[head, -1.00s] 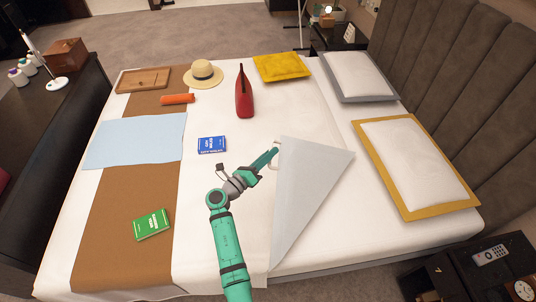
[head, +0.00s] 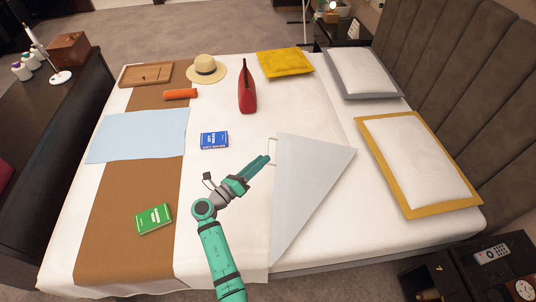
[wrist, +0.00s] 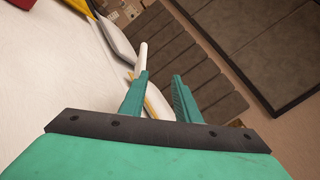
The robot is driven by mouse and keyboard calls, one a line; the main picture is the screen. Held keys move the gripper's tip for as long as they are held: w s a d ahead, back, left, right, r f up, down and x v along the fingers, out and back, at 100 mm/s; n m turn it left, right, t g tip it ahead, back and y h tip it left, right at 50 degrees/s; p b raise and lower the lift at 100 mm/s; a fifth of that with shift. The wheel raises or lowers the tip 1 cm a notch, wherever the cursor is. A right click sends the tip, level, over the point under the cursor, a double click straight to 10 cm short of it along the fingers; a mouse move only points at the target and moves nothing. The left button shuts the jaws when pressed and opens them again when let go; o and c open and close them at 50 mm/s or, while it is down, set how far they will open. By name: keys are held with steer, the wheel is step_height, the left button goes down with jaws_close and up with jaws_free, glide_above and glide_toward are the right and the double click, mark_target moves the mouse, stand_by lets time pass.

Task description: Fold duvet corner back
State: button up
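The duvet corner (head: 312,180) is a pale grey-blue triangle lying folded back over the white duvet (head: 235,200) on the right half of the bed. A thin white loop handle (head: 271,151) stands at its left edge. My gripper (head: 264,162) is just left of the flap, close to the handle. In the wrist view my gripper (wrist: 160,95) has its two green fingers apart, with nothing held between them. A white bar (wrist: 142,57), which looks like the handle, shows beyond the left fingertip. The flap's cloth is not clear in the wrist view.
White pillows (head: 415,160) lie by the headboard (head: 470,90).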

steer(key=shift+v, duration=1.9)
